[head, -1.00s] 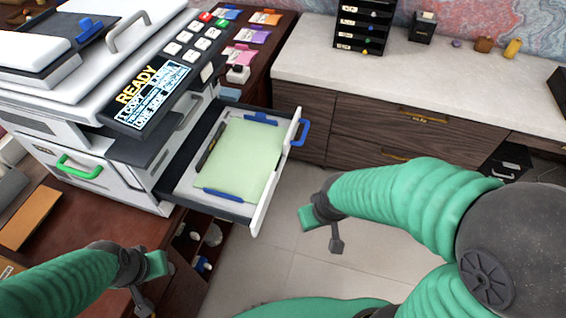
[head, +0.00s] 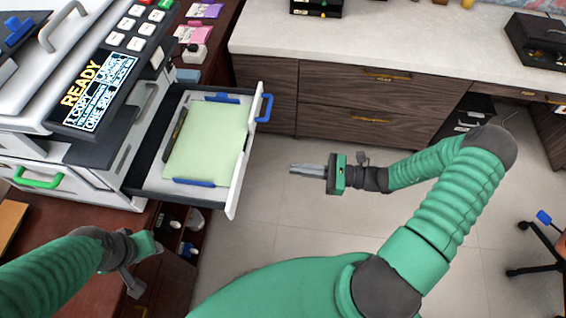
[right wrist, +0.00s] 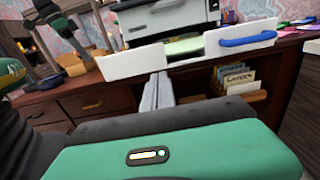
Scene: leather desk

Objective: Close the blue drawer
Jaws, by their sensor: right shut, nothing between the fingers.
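The drawer (head: 236,180) with the blue handle (head: 266,107) is pulled out of the copier, its white front facing right. Light green paper (head: 206,143) lies in it between blue guides. My right gripper (head: 293,169) is shut and empty. It is right of the drawer front, apart from it, with its fingers pointing left toward it. In the right wrist view the white drawer front (right wrist: 130,63) and blue handle (right wrist: 247,40) lie beyond the finger tips, the handle to their right. My left gripper (head: 155,245) is low at the left, below the copier; its fingers do not show clearly.
The copier (head: 60,150) has a lit screen and a green-handled drawer (head: 38,178) on its lower left. It stands on a brown desk (head: 80,215). Open shelves sit below the blue-handled drawer. A cabinet (head: 370,105) stands behind. The floor between is clear.

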